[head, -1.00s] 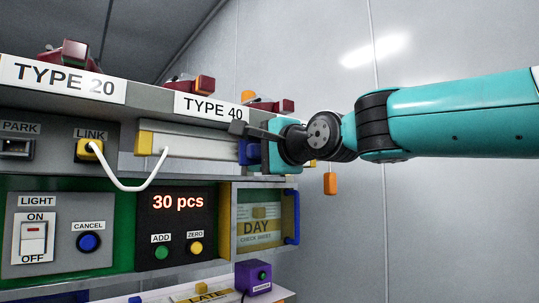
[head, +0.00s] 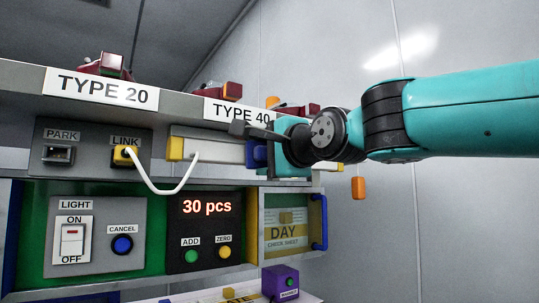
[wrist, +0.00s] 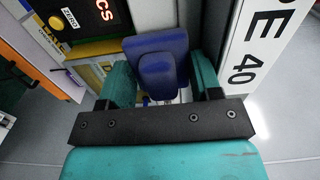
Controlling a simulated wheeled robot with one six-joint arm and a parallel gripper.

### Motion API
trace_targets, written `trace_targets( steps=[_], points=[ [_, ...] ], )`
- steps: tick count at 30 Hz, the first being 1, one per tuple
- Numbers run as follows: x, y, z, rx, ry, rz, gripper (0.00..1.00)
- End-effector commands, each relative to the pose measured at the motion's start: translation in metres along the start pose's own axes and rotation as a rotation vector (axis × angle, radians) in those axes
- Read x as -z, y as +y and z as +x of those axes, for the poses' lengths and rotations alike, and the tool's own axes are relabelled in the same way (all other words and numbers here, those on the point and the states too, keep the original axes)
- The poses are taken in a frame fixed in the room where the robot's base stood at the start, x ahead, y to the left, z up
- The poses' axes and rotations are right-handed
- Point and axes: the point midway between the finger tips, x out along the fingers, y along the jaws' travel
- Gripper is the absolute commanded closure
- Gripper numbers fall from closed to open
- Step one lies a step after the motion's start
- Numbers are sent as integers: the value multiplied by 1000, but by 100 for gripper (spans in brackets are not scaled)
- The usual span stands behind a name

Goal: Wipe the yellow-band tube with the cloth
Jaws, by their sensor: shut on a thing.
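My gripper (head: 282,152) is at the right end of the shelf front, below the TYPE 40 label. In the wrist view its teal fingers (wrist: 160,82) are shut on a blue block (wrist: 155,58) with a smaller raised part. The same blue block (head: 256,153) shows in the head view at the right end of a pale bar (head: 218,151) with a yellow end (head: 175,148). I cannot tell whether the blue block touches the bar, or whether this bar is the yellow-band tube. I cannot make out a cloth for certain.
A white cord (head: 172,192) loops from the yellow LINK plug (head: 125,155) to the bar. Red lamps (head: 103,65) stand on the shelf top. An orange piece (head: 358,188) hangs on the right. Below are a 30 pcs display (head: 207,207) and a purple box (head: 280,281).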

Motion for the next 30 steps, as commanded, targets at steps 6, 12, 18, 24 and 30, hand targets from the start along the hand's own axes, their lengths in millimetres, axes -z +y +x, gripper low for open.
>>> trace_targets(
  steps=[6,12,18,24,30],
  points=[
    [0,2,-18,5,0,0,60],
    [0,2,-39,4,0,0,60],
    [0,1,-57,2,1,0,60],
    [0,0,-60,0,1,0,60],
    [0,0,-61,1,1,0,60]
  ],
)
